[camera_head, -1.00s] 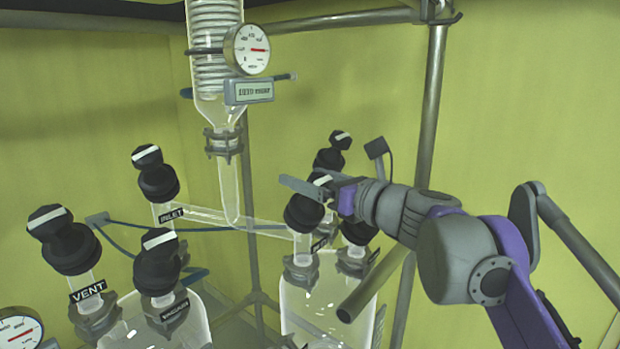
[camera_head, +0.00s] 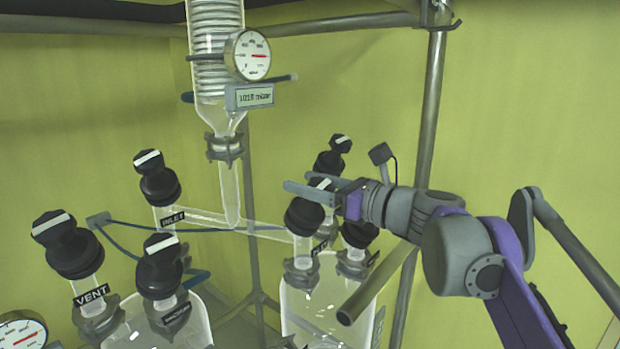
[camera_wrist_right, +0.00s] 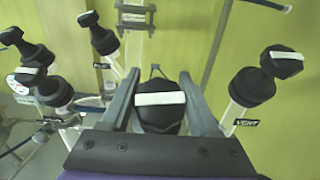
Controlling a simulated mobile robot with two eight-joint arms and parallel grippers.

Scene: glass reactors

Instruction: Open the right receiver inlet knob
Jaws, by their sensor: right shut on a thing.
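The knob in my right gripper (camera_head: 308,189) is a black cap with a white bar (camera_head: 303,215), on top of the right receiver (camera_head: 305,305). Its label is partly hidden and I cannot read it. In the right wrist view this knob (camera_wrist_right: 160,119) sits between the two fingers, with its white bar running across from finger to finger. My right gripper comes in from the right and is shut on the knob's upper part. My left gripper is not in view.
Close behind stand another black knob (camera_head: 332,160) and a lower one (camera_head: 360,234). Knobs labelled INLET (camera_head: 157,180) and VENT (camera_head: 65,245) stand to the left. A glass column with a gauge (camera_head: 248,55) hangs above. A metal pole (camera_head: 430,110) rises behind my wrist.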

